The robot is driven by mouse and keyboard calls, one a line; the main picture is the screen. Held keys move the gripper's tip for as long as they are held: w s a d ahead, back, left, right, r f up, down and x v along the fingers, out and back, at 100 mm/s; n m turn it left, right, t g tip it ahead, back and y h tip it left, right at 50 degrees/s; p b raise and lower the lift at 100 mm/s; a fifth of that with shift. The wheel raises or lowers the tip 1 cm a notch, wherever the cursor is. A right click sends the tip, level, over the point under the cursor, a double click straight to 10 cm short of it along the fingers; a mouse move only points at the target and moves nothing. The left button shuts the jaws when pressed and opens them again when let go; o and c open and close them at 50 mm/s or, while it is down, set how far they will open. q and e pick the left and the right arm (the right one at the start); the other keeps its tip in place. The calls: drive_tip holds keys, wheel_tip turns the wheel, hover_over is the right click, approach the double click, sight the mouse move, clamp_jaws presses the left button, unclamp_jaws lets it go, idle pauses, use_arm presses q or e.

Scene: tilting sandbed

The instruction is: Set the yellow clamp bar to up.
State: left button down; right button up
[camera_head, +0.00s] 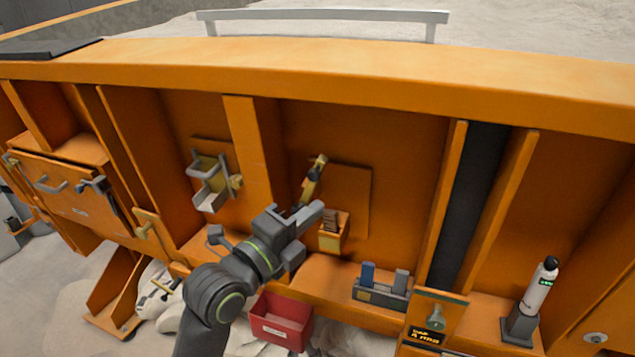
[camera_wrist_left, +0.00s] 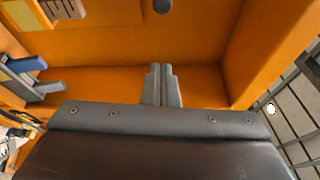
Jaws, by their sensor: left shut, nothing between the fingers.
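A yellow bar with a dark end (camera_head: 312,180), which looks like the clamp bar, sits on an orange backing plate (camera_head: 350,195) in the middle bay of the sandbed's side. It stands roughly upright with a slight lean to the right. Its lower end is partly hidden behind my left gripper. A yellow bracket (camera_head: 333,232) is fixed below it. My left gripper (camera_head: 316,211) is shut and empty, just below the bar and in front of the bracket. In the left wrist view its closed fingers (camera_wrist_left: 162,85) show against orange panels. I cannot tell whether they touch anything.
A grey bracket (camera_head: 210,182) is left of the central rib. A block with blue and grey uprights (camera_head: 382,288) stands on the ledge, right of a red bin (camera_head: 281,322). A white cylinder (camera_head: 540,287) stands far right. The orange top rail (camera_head: 330,85) runs above.

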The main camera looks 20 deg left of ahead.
use_arm(q)
drive_tip(key=w+a+r+p, duration=0.1)
drive_tip(key=w+p, duration=0.4)
drive_tip(key=w, duration=0.2)
drive_tip(key=shift+w+r, duration=0.2)
drive_tip(key=shift+w, duration=0.05)
idle(0.4)
